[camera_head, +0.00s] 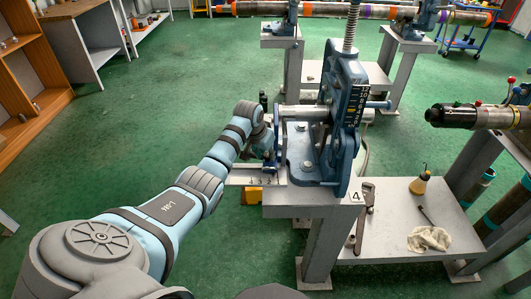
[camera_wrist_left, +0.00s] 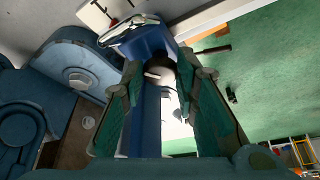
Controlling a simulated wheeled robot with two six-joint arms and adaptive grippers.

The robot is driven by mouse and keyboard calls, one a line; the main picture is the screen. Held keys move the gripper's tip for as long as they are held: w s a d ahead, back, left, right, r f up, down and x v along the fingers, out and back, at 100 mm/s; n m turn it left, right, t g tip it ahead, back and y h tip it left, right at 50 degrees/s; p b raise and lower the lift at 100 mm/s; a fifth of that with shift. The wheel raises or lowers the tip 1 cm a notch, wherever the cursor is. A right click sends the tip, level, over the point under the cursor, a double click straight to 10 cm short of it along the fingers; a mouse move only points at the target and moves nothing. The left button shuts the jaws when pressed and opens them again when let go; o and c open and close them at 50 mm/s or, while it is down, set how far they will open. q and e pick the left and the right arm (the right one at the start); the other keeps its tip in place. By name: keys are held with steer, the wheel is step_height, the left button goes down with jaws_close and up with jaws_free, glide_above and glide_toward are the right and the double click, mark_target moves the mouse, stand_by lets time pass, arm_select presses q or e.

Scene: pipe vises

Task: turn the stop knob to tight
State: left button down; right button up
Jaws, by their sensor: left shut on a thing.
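The blue pipe vise (camera_head: 343,90) stands upright on a grey stand, with a number scale on its face. My left gripper (camera_head: 264,143) is at the left side of the vise, by the end of the grey pipe (camera_head: 298,112). In the left wrist view, the green-padded fingers of my left gripper (camera_wrist_left: 160,78) are closed around a dark round knob (camera_wrist_left: 158,74), which looks like the stop knob. The fingers hide much of it, and its turn position cannot be read. The knob is hidden behind my gripper in the head view. My right gripper is not in view.
The stand's lower shelf (camera_head: 390,240) holds a yellow oil can (camera_head: 419,184) and a cloth (camera_head: 429,239). A wrench (camera_head: 364,217) hangs at the stand's edge by a label "4". Another pipe (camera_head: 470,117) is at the right. Green floor is clear at left.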

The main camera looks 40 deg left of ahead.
arm_select(q)
steer(key=shift+a+r+m+h+p, duration=0.15)
steer(key=shift+m+h+p, duration=0.2)
steer(key=shift+m, duration=0.35)
steer(key=shift+a+m+h, duration=0.1)
steer(key=shift+m+h, duration=0.15)
steer(key=shift+m, duration=0.45)
steer(key=shift+f+m+h+b, duration=0.2)
steer(key=shift+m+b, duration=0.15)
steer(key=shift+m, duration=0.2)
steer(key=shift+f+m+h+b, duration=0.1)
steer(key=shift+m+h+b, duration=0.15)
steer(key=shift+m, duration=0.3)
steer(key=shift+a+r+m+h+b, duration=0.15)
steer(key=shift+m+h+b, duration=0.3)
steer(key=shift+m+b, duration=0.8)
steer(key=c, duration=1.2)
jaws_free()
steer(key=shift+w, duration=0.1)
steer(key=shift+c, duration=0.2)
